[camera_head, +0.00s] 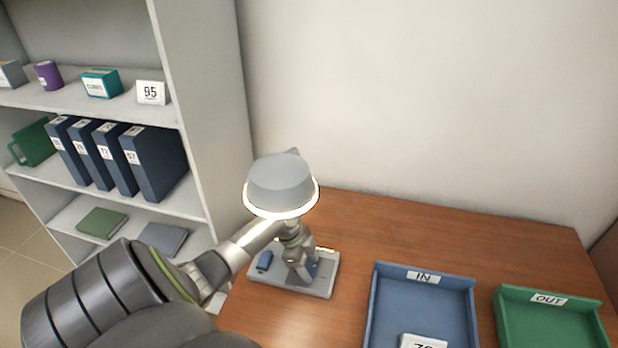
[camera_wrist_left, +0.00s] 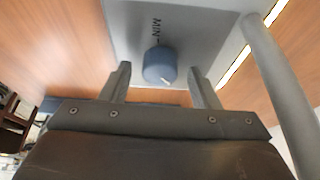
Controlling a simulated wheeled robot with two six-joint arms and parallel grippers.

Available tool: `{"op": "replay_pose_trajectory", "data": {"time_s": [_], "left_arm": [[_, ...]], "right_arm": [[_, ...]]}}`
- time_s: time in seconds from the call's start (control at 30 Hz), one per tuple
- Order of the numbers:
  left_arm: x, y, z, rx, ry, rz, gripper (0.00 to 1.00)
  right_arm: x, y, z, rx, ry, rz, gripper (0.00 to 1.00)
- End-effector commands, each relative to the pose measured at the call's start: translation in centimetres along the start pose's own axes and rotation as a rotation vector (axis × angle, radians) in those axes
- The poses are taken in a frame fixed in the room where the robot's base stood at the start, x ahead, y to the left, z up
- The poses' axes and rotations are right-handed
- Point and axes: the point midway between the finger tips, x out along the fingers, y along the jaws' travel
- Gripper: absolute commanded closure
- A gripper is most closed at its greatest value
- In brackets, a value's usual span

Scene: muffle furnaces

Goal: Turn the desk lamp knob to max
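The desk lamp has a grey shade (camera_head: 280,184) with a glowing rim and a pale grey base (camera_head: 326,286) on the wooden desk. In the left wrist view, its round blue knob (camera_wrist_left: 159,64) sits on the grey base panel (camera_wrist_left: 205,30) near a MIN label. A small white mark shows on the knob, on the side away from the label. My left gripper (camera_wrist_left: 160,72) is open, with one finger on each side of the knob and visible gaps. In the head view, my left gripper (camera_head: 301,272) points down over the base, below the shade. My right gripper is not in view.
A blue IN tray (camera_head: 375,308) and a green OUT tray (camera_head: 505,312) stand right of the lamp. A shelf (camera_head: 190,110) with blue binders (camera_head: 155,160) is at the left. The lamp's grey post (camera_wrist_left: 281,90) rises beside my left gripper. The desk behind the trays is clear.

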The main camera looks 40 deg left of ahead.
Motion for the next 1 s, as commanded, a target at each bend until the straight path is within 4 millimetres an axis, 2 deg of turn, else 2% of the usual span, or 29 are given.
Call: {"op": "replay_pose_trajectory", "data": {"time_s": [0.33, 0.47, 0.73, 1.0], "left_arm": [[-0.4, 0.0, 0.0, 0.000, 0.001, -0.001, 0.44], [-1.8, -0.1, 0.1, 0.002, -0.001, -0.003, 0.44], [-6.0, -0.1, 0.1, 0.002, -0.002, -0.003, 0.44], [-7.5, 0.0, 0.0, 0.000, 0.000, 0.001, 0.44]], "right_arm": [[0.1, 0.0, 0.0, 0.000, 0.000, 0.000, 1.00], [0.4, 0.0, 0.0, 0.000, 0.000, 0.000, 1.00], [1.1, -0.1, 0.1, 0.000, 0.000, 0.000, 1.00], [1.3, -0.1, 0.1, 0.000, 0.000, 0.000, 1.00]]}}
